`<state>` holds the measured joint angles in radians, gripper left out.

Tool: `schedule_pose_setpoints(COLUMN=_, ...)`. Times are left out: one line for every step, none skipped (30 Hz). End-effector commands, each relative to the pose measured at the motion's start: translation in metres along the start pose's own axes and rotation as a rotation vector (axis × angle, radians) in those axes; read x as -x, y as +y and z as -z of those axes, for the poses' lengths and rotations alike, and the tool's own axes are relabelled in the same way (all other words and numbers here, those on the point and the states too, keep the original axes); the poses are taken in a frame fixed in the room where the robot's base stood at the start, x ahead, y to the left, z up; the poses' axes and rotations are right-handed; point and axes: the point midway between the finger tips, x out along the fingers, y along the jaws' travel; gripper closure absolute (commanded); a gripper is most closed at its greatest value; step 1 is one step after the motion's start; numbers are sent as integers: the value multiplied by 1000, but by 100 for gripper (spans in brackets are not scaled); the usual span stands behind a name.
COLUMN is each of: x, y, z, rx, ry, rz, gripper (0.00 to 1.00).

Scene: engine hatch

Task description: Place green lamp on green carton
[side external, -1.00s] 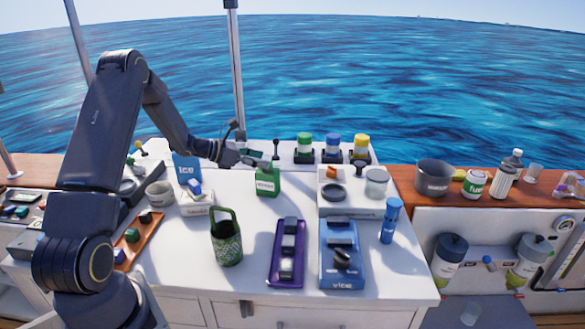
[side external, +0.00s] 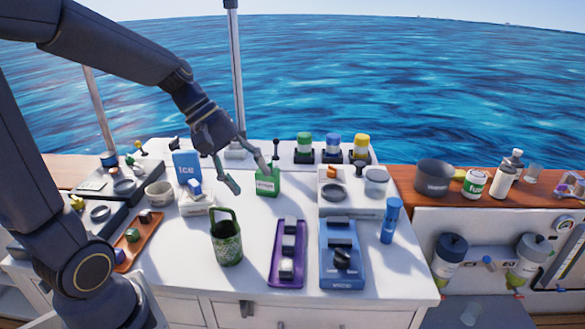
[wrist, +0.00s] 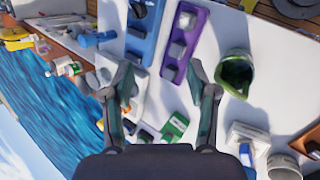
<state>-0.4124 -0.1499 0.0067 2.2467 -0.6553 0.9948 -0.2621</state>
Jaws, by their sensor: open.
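The green lamp (side external: 304,148), a green-topped cylinder on a dark base, stands upright at the back of the white counter beside a blue-topped and a yellow-topped one. The green carton (side external: 267,182) stands upright on the counter, left of the lamp and nearer the camera. In the wrist view, the carton (wrist: 175,127) shows between my finger bases. My gripper (side external: 249,178) is open and empty, pointing down, with one finger left of the carton and the other close to its top. I cannot tell whether it touches. The green lamp is not clearly visible in the wrist view.
A dark green basket (side external: 227,250), a purple tray (side external: 272,279) and a blue tray (side external: 326,280) stand in front. A white burner unit (side external: 350,205) is right of the carton.

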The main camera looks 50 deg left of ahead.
Motion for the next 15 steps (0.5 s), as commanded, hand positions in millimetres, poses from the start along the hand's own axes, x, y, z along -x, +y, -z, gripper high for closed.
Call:
schedule_pose_setpoints(x=8, y=-8, z=-25, rx=-198, ry=45, rz=54, gripper=42)
schedule_pose_setpoints(x=12, y=-14, z=-36, rx=-312, ry=75, rz=89, gripper=42)
schedule_pose_setpoints(x=18, y=-23, z=-47, rx=-456, ry=113, rz=132, gripper=42)
schedule_pose_setpoints(x=22, y=-30, z=-53, rx=-556, ry=141, rz=161, gripper=42)
schedule_pose_setpoints(x=26, y=-35, z=-58, rx=-649, ry=170, rz=187, gripper=42)
schedule_pose_setpoints(x=31, y=-42, z=-63, rx=-760, ry=205, rz=216, gripper=42)
schedule_pose_setpoints(x=34, y=-46, z=-66, rx=-834, ry=230, rz=236, gripper=42)
schedule_pose_setpoints(x=37, y=-50, z=-67, rx=-898, ry=251, rz=253, gripper=42)
schedule_pose_setpoints(x=41, y=-53, z=-69, rx=-970, ry=279, rz=271, gripper=42)
schedule_pose_setpoints(x=43, y=-55, z=-70, rx=-1014, ry=295, rz=283, gripper=42)
schedule_pose_setpoints(x=45, y=-57, z=-70, rx=-1050, ry=309, rz=292, gripper=42)
schedule_pose_setpoints(x=46, y=-58, z=-70, rx=-1085, ry=324, rz=302, gripper=42)
schedule_pose_setpoints(x=48, y=-59, z=-70, rx=-1104, ry=332, rz=308, gripper=42)
schedule_pose_setpoints(x=48, y=-60, z=-70, rx=-1117, ry=337, rz=312, gripper=42)
schedule_pose_setpoints(x=48, y=-60, z=-70, rx=-1127, ry=340, rz=315, gripper=42)
